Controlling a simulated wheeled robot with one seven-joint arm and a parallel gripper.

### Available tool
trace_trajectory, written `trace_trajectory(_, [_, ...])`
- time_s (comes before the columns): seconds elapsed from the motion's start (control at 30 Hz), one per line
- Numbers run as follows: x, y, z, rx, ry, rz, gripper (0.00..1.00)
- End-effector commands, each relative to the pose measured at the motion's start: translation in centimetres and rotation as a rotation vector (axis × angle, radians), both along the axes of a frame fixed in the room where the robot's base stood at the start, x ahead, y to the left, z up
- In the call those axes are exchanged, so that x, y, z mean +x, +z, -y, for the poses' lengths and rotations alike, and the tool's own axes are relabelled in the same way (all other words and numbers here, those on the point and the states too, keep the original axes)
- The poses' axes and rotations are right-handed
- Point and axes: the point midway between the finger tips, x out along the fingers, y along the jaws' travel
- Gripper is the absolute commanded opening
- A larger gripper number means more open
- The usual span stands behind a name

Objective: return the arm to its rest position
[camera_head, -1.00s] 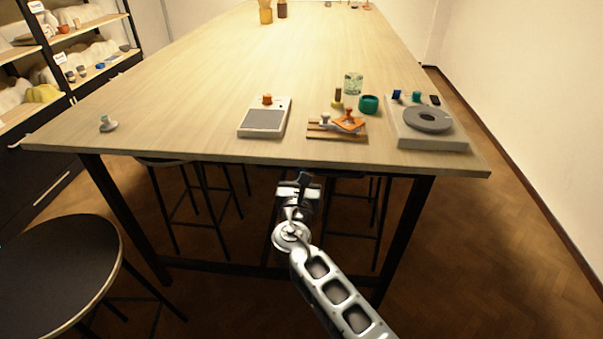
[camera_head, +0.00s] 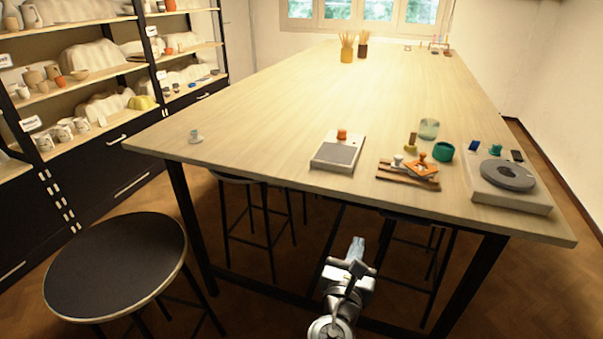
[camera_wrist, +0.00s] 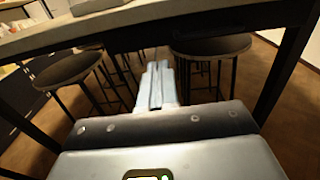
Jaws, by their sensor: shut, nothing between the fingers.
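My gripper (camera_head: 355,249) is in front of the near edge of the long wooden table (camera_head: 300,120), below the tabletop. Its fingers are together with nothing between them. In the wrist view my gripper (camera_wrist: 157,70) points under the table, towards the stools. It appears apart from the table and the stools. The rest of my arm runs out of the bottom of the head view.
A round black stool (camera_head: 115,265) stands at the left. More stools (camera_wrist: 212,46) are under the table. A scale (camera_head: 338,152), wooden boards (camera_head: 405,176), a green ring (camera_head: 443,151) and a turntable (camera_head: 510,180) sit along the near edge. Shelves (camera_head: 110,70) line the left wall.

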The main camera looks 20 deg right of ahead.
Motion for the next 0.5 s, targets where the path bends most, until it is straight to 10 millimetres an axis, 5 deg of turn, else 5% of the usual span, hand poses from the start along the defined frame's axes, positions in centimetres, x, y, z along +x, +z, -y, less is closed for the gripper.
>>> trace_trajectory(0.23, [-3.1,-3.2,0.7,0.163,0.043,0.004,0.00])
trace_trajectory(0.5, [-13.7,-9.4,0.9,0.760,0.112,0.068,0.00])
